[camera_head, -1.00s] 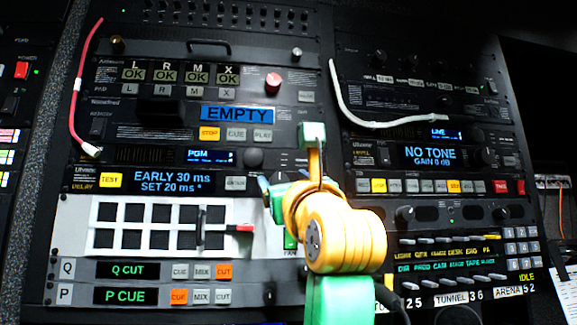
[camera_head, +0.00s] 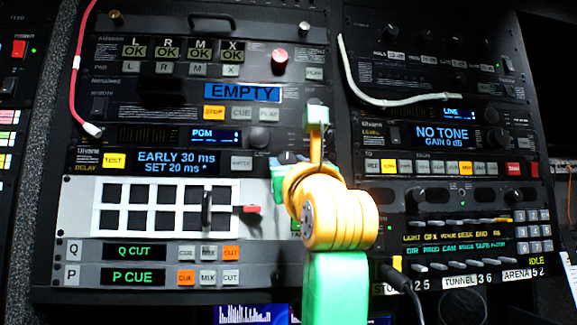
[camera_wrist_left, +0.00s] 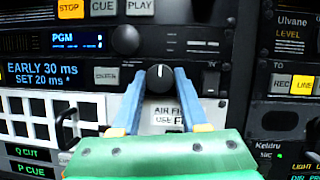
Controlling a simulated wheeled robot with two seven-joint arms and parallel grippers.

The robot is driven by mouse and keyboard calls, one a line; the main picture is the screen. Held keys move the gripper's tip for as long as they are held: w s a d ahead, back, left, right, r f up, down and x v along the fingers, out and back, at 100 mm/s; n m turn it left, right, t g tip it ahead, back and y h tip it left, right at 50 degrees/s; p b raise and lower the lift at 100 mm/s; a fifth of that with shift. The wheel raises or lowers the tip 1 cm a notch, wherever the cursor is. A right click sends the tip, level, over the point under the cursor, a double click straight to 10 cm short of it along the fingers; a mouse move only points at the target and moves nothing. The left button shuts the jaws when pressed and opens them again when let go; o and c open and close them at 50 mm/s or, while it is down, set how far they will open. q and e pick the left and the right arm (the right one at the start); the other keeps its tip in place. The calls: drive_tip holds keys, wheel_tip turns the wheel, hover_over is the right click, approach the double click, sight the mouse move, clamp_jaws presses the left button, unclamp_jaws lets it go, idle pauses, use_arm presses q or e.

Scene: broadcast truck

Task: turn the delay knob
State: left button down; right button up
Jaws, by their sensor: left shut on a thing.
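The delay unit has a dark display (camera_head: 177,162) reading EARLY 30 ms over SET 20 ms with a star, beside a lit yellow TEST button (camera_head: 114,160). Its dark knob with a white pointer line shows in the left wrist view (camera_wrist_left: 160,77), the line near upright. My left gripper (camera_wrist_left: 159,80) has its two blue fingers on either side of this knob and is shut on it. In the head view the left gripper (camera_head: 286,162) is at the right end of the delay unit, and my arm partly hides the knob. My right gripper is not in view.
An ENTER button (camera_wrist_left: 105,76) is left of the knob. Below is a white panel with dark square openings (camera_head: 75,208) and a red-tipped lever (camera_head: 252,209). Red and white cables hang higher up.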

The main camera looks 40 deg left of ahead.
use_arm(q)
drive_tip(key=m+t+h+b, duration=0.1)
drive_tip(key=m, duration=0.3)
drive_tip(key=m+t+h+b, duration=0.1)
drive_tip(key=m+t+h, duration=0.1)
drive_tip(key=m, duration=0.2)
drive_tip(key=m+t+h+b, duration=0.1)
drive_tip(key=m, duration=0.3)
drive_tip(key=shift+s+a+h, duration=0.1)
drive_tip(key=shift+s+h, duration=0.15)
drive_tip(key=shift+h, duration=0.15)
drive_tip(key=shift+r+m+t+h, duration=0.15)
drive_tip(key=shift+m+t+h, duration=0.35)
drive_tip(key=shift+m, duration=1.3)
drive_tip(key=shift+m+h, duration=0.3)
drive_tip(key=shift+c, duration=2.2)
unclamp_jaws()
drive_tip(key=shift+a, duration=0.1)
drive_tip(key=shift+w, duration=0.1)
drive_tip(key=shift+a, duration=0.1)
